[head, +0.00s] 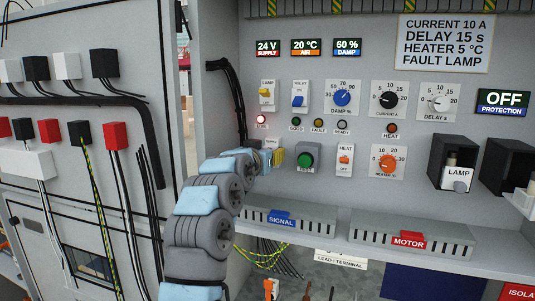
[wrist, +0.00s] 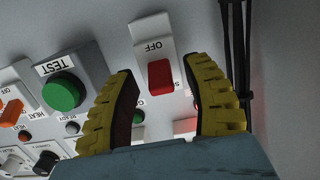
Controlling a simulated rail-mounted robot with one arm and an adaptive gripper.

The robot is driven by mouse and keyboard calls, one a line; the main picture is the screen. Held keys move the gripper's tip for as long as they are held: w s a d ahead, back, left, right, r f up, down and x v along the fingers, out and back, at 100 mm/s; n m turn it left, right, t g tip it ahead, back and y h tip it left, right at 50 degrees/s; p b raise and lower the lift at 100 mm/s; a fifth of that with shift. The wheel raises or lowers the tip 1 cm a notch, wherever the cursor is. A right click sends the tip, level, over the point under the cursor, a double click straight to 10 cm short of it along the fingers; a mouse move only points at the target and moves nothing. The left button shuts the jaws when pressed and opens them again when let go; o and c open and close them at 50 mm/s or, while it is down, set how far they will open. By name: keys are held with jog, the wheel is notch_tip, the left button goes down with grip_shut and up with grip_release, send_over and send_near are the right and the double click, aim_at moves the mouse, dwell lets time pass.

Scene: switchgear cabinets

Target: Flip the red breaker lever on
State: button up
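The red breaker lever (wrist: 160,74) shows in the wrist view on a pale switch plate (wrist: 152,40) marked OFF. It lies between and beyond the two yellow fingers of my gripper (wrist: 166,73). The fingers are apart and nothing is held; I cannot tell whether either touches the lever. In the head view my gripper (head: 277,157) is at the panel, just left of the green TEST button (head: 305,157). It hides the lever there. Only the upper part of the switch plate (head: 271,143) shows above it.
The HEAT switch (head: 345,159) and orange heater knob (head: 387,164) are right of TEST. The yellow LAMP switch (head: 266,94) and a lit red lamp (head: 261,119) are above my gripper. Black cables (head: 239,95) run down the left. A PROTECTION display (head: 503,101) reads OFF.

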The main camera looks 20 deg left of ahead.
jog(key=shift+s, duration=0.1)
jog(key=shift+s+r, duration=0.2)
jog(key=shift+s, duration=0.15)
jog(key=s, duration=1.1)
jog(key=shift+r, duration=0.45)
dwell(0.3)
